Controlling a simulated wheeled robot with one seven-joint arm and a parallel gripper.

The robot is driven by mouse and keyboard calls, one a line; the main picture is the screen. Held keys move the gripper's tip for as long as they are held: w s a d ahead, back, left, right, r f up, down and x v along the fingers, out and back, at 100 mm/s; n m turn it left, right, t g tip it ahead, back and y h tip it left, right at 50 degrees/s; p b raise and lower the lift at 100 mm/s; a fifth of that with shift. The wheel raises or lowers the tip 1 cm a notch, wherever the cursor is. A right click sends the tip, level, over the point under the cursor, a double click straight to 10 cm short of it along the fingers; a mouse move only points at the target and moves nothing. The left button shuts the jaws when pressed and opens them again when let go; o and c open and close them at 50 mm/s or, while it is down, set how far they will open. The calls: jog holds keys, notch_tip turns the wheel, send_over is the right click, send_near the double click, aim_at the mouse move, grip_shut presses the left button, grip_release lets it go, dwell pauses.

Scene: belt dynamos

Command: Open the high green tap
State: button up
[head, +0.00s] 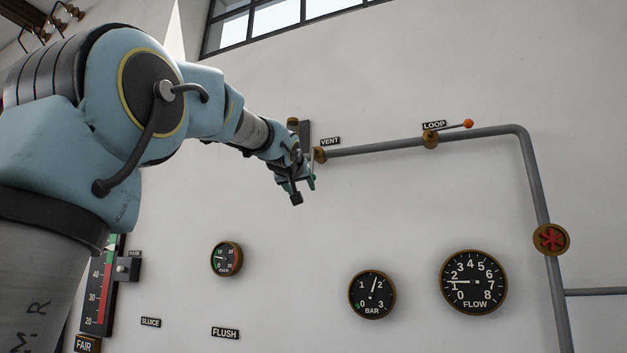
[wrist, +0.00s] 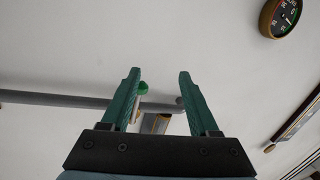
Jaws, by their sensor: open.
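The green tap shows in the wrist view as a round green knob (wrist: 143,87) in front of the grey pipe, with a brass body (wrist: 155,123) below it. In the head view its brass body (head: 320,155) sits at the pipe's left end beside the VENT label. My gripper (head: 303,190) is at this tap in the head view and partly hides it. In the wrist view my gripper (wrist: 159,75) is open, and the knob appears between the fingers, close to the left one. I cannot tell whether they touch.
A grey pipe (head: 375,147) runs right along the wall to an orange-knobbed LOOP tap (head: 467,124), then down past a red handwheel (head: 551,240). BAR (head: 372,294) and FLOW (head: 473,282) gauges hang below. The wall between gripper and gauges is clear.

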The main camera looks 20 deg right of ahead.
aim_at(312, 164)
notch_tip(312, 164, up, 5)
jog(key=s+d+h, duration=0.1)
jog(key=s, duration=0.1)
jog(key=p+x, duration=0.6)
jog(key=x, duration=0.5)
jog(key=shift+w, duration=0.15)
grip_shut()
dwell(0.8)
